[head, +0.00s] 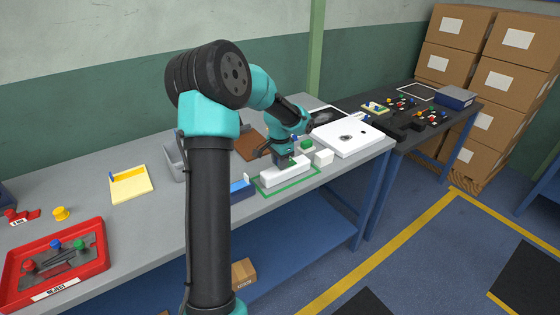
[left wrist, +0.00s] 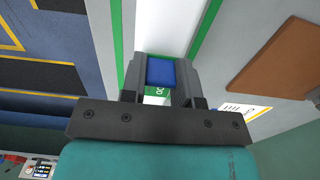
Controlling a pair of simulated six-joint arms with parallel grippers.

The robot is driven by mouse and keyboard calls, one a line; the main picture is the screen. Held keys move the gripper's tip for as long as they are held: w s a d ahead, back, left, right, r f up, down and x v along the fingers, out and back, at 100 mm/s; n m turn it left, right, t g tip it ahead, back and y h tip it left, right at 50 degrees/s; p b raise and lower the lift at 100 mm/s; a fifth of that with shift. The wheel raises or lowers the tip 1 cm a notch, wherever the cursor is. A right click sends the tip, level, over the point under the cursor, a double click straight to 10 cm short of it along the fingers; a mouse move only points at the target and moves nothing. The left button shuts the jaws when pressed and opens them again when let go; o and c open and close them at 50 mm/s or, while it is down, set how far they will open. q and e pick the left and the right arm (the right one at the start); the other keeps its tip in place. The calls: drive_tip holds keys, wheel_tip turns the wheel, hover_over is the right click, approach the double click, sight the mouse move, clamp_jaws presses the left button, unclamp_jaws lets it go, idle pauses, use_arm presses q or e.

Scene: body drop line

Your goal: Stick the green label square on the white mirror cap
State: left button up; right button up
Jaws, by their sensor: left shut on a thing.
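The white mirror cap (head: 285,177) lies as a long white block inside a green outline on the grey bench. It also shows in the left wrist view (left wrist: 167,28), running away beyond the fingers. My left gripper (head: 284,161) points down over the cap. In the left wrist view the gripper (left wrist: 160,72) is shut on a blue block (left wrist: 160,70). A green label (left wrist: 157,92) with white marks shows just below the block, partly hidden by the gripper. I cannot tell whether the label touches the cap. My right gripper is not in view.
A green block (head: 305,145) and a white block (head: 323,157) stand close behind the cap. A white panel (head: 352,138) lies to the right. A red reject tray (head: 53,267) sits at the far left.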

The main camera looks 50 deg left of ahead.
use_arm(q)
drive_tip(key=shift+f, duration=0.3)
idle(0.9)
drive_tip(key=o, duration=1)
drive_tip(key=shift+c, duration=0.2)
drive_tip(key=shift+r, duration=0.1)
drive_tip(key=shift+r, duration=3.4)
